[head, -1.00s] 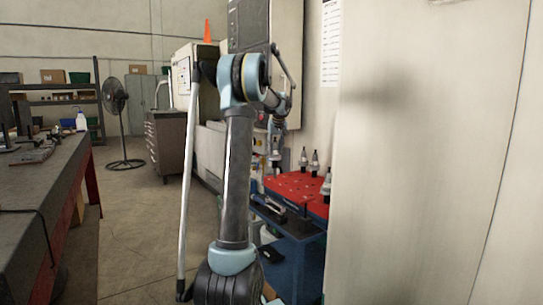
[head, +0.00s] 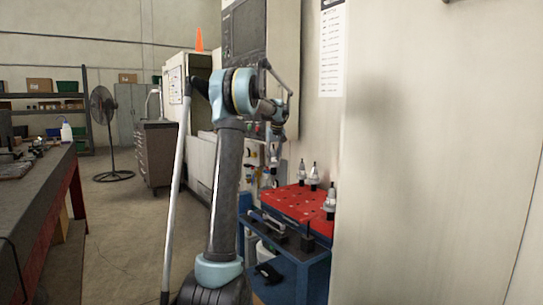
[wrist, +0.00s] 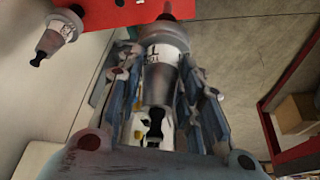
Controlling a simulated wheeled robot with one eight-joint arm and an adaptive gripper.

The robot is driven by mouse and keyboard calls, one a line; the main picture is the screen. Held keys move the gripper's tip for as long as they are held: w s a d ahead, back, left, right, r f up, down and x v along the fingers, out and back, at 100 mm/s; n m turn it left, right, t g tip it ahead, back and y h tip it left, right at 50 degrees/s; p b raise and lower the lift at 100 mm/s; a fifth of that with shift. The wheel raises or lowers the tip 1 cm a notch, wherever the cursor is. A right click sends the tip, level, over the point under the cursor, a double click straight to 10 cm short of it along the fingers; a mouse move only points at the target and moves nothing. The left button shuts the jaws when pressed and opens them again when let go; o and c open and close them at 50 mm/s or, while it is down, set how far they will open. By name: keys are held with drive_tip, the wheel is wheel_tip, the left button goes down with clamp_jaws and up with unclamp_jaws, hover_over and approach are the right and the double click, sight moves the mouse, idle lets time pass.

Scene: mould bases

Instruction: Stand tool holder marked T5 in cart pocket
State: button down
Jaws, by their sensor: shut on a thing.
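A metal tool holder with a pale marked collar (wrist: 160,78) sits between the fingers of my gripper (wrist: 158,95), which is shut on it in the wrist view. Its marking is too blurred to read fully. In the head view my gripper (head: 273,152) is small and hangs at the left side of the cart's red pocketed top (head: 290,207). The red top also shows at the upper edge of the wrist view (wrist: 110,14). The held holder is above or beside that top; I cannot tell the exact gap.
Several other tool holders stand on the red top, one at its right front (head: 330,203); another shows in the wrist view (wrist: 58,36). A blue cart frame (head: 312,272) is below. A pale wall panel (head: 430,160) is close on the right. A workbench (head: 45,190) stands left.

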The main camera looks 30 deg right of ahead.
sight(274, 169)
drive_tip(key=shift+f, duration=1.75)
drive_tip(key=shift+s, duration=0.15)
drive_tip(key=shift+f, duration=3.2)
drive_tip(key=c, duration=1)
unclamp_jaws()
drive_tip(key=shift+c, duration=0.2)
